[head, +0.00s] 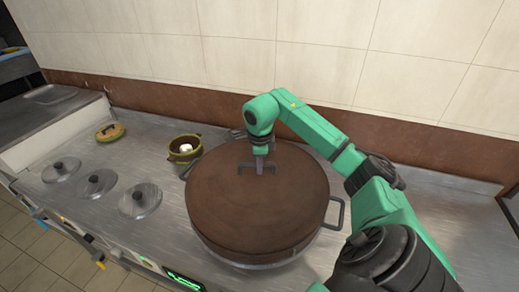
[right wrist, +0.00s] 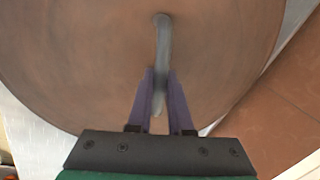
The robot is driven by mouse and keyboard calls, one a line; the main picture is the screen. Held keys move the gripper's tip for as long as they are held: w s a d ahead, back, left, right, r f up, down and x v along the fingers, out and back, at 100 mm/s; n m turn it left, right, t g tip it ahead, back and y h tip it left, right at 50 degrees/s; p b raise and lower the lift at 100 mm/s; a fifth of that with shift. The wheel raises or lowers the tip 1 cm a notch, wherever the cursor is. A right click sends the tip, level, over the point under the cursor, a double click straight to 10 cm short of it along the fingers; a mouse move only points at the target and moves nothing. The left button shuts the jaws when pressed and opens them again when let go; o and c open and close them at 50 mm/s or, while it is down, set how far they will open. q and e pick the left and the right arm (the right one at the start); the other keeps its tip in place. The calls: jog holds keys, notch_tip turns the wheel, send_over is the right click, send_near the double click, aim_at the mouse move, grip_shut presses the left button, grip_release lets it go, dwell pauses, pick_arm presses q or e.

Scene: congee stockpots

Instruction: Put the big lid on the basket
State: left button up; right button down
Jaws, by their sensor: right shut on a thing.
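The big lid (head: 255,215) is a wide round brown disc with a dark bar handle near its far side. It covers the top of a wide metal vessel (head: 332,211) with side loops; whether this is the basket I cannot tell, as its inside is hidden. The lid looks about level over it, and any small gap cannot be made out. My right gripper (head: 259,169) reaches down from above and is shut on the handle. In the right wrist view its purple fingers (right wrist: 161,88) are on both sides of the grey handle (right wrist: 162,40). My left gripper is out of view.
A small greenish pot (head: 184,150) with something white in it stands close left of the lid. Several small metal lids (head: 138,201) sit in the counter at left, with a round yellowish object (head: 109,132) behind. A tiled wall (head: 200,50) stands behind.

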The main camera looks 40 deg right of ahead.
aim_at(259, 179)
jog(key=shift+a+r+p, duration=0.1)
jog(key=shift+r+p, duration=0.05)
jog(key=shift+p, duration=0.15)
dwell(0.5)
jog(key=shift+f+b, duration=0.4)
jog(key=shift+f, duration=0.15)
jog(key=c, duration=1.1)
grip_release()
jog(key=shift+s, duration=0.1)
notch_tip(259, 179, up, 11)
jog(key=s+a+p, duration=0.1)
jog(key=p, duration=0.7)
jog(key=shift+s+a, duration=0.25)
jog(key=shift+f, duration=0.15)
